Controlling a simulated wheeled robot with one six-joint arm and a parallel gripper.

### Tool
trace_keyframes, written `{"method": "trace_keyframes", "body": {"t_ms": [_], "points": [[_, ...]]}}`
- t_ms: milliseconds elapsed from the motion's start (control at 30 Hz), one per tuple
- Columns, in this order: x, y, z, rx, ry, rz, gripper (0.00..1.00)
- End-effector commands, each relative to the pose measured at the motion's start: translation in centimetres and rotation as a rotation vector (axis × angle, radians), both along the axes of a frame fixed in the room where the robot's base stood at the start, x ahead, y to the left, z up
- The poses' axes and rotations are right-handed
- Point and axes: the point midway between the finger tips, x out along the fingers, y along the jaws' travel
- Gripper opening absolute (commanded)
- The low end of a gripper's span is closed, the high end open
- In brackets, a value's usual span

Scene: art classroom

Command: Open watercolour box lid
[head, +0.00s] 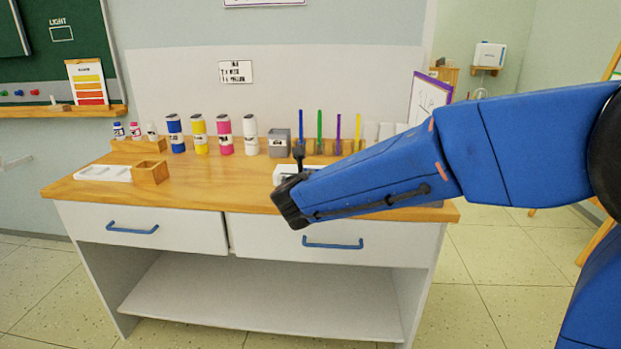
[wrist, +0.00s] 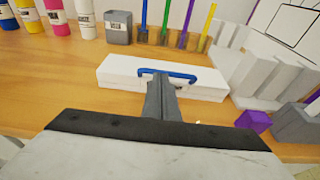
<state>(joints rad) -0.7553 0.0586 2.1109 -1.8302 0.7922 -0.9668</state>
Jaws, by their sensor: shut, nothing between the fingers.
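The watercolour box looks like a low white box (wrist: 122,70) with a blue bar handle (wrist: 182,77) on it, in the middle of the wrist view. Its lid looks down, with no paints showing. In the head view the white box (head: 282,171) is mostly hidden behind my arm. My gripper (wrist: 159,82) is shut and empty.
Paint bottles (head: 225,136), a grey tin (head: 279,142) and coloured brushes (wrist: 186,25) stand behind the box. A white palette (head: 103,173) and wooden box (head: 150,173) lie left; the wooden top (head: 215,178) between is clear.

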Motion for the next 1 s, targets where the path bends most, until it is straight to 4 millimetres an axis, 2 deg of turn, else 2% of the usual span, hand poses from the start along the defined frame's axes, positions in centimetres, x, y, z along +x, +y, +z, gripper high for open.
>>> {"method": "trace_keyframes", "body": {"t_ms": [1000], "points": [[0.7,0.0,1.5,0.004,0.117,0.0,0.0]]}}
